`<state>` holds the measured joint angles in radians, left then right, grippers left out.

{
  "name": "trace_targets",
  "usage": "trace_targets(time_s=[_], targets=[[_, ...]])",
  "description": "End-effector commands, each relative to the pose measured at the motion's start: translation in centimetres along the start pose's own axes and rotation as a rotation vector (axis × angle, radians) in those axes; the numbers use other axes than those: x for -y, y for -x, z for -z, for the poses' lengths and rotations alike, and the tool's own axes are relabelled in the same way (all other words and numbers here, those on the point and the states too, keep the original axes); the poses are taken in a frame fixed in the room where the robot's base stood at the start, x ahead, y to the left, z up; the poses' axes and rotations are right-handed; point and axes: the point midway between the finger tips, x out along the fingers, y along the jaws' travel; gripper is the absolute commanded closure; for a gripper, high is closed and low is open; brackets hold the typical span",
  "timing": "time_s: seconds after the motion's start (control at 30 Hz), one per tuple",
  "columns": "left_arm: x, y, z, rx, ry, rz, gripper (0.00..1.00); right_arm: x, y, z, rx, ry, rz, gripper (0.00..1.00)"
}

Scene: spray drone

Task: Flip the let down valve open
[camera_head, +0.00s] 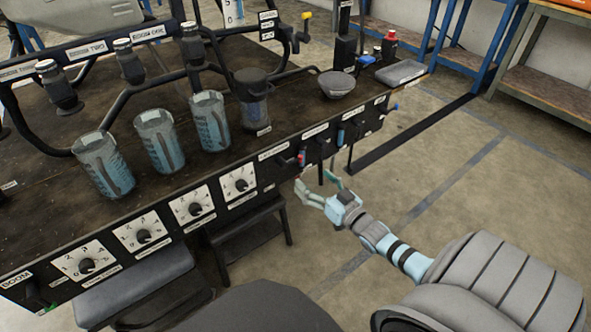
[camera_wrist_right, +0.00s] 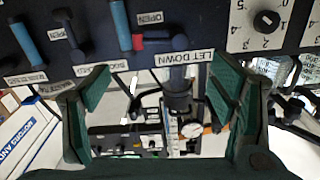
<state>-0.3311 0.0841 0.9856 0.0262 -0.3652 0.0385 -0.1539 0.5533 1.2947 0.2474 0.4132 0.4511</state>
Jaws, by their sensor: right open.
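The let down valve (camera_wrist_right: 178,72) is on the dark front panel of the bench, beside the LET DOWN label in the right wrist view. A dark blue crosswise handle with a red part shows at it. In the head view a small red-marked handle (camera_head: 301,158) on the panel appears to be this valve. My right gripper (camera_head: 314,180) is open and empty, just in front of and below the panel. In the right wrist view its green pads (camera_wrist_right: 160,72) stand on either side of the valve, apart from it. My left gripper is not in view.
Other valve handles line the panel, including a blue one (camera_head: 341,136) and blue ones in the wrist view (camera_wrist_right: 120,25). A numbered dial (camera_head: 240,182) is beside the valve. Several measuring jugs (camera_head: 159,140) stand on the bench. Open floor lies at the right.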

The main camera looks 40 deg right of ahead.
Motion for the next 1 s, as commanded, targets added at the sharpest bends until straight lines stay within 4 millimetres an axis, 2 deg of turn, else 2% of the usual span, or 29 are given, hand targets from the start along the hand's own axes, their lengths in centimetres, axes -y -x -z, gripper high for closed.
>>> trace_targets(time_s=[0.03,0.1,0.23,0.33,0.5,0.73,0.77,1.0], targets=[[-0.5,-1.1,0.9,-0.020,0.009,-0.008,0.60,-0.1,-1.5,-0.7,-0.006,0.001,0.000,0.22],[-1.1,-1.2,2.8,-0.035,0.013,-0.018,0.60,-0.2,-3.8,-0.8,-0.006,0.002,-0.002,0.22],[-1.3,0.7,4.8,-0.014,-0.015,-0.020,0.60,-0.2,-6.2,-0.6,-0.001,0.001,-0.004,0.22],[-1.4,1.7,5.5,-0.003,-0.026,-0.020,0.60,-0.2,-7.9,-0.4,-0.001,0.002,-0.005,0.22],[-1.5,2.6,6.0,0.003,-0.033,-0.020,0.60,-0.2,-9.1,-0.3,0.003,0.000,-0.005,0.22],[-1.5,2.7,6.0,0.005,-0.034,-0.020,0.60,-0.1,-9.2,-0.3,0.004,0.000,-0.004,0.22],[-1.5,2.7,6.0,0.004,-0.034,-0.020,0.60,-0.1,-9.2,-0.3,0.004,0.001,-0.004,0.24],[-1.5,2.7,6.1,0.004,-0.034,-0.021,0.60,-0.2,-9.2,-0.3,0.005,0.001,-0.005,0.61]])
